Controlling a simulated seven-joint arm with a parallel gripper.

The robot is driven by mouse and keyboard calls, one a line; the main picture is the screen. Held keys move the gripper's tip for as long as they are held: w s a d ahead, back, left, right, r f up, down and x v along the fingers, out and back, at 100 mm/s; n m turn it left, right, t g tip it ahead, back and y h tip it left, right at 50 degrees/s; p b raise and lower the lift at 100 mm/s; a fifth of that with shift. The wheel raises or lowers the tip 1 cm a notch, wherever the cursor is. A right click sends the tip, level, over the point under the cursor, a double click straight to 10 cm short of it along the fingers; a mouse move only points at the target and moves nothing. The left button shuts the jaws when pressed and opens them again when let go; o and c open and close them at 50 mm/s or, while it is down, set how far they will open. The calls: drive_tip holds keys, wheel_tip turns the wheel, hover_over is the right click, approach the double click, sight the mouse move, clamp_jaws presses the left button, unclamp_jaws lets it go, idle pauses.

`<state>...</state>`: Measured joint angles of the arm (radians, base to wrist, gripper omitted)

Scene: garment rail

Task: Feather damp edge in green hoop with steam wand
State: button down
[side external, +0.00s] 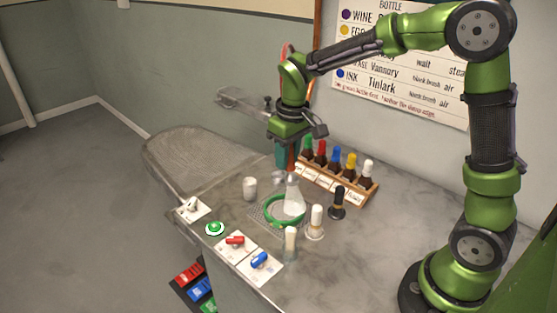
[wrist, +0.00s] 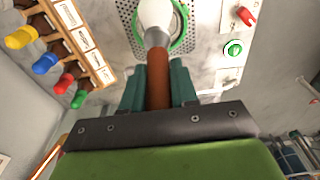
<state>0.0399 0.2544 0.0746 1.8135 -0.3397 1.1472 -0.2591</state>
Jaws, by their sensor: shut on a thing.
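The green hoop (side external: 270,219) lies flat on a perforated plate (side external: 262,207) set in the grey table; it also shows at the top of the wrist view (wrist: 187,40). My gripper (side external: 286,155) points down above the hoop. Its teal fingers (wrist: 158,85) are shut on the brown handle of the steam wand (wrist: 158,75). The wand's grey nozzle (wrist: 157,37) points at the hoop. A white, cone-like shape (side external: 293,196) spreads below it inside the hoop; I cannot tell whether it is steam or a wand part. It hides the cloth's damp edge.
A wooden rack (side external: 365,195) of several colour-capped bottles stands behind. A white cylinder (side external: 250,189), a white-topped brush (side external: 316,222), a black one (side external: 337,203) and a pale one (side external: 290,243) stand nearby. A green button (side external: 214,229), red switch (side external: 235,240) and blue switch (side external: 261,260) are in front.

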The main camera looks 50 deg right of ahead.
sight(289, 176)
drive_tip(key=shift+s, duration=0.3)
drive_tip(key=shift+f+g, duration=0.2)
drive_tip(key=shift+g, duration=0.1)
drive_tip(key=shift+a+f, duration=0.1)
drive_tip(key=shift+f, duration=2.7)
drive_tip(key=w+d, duration=0.4)
drive_tip(key=w, duration=0.1)
drive_tip(key=shift+w+a, duration=0.1)
drive_tip(key=shift+w, duration=0.05)
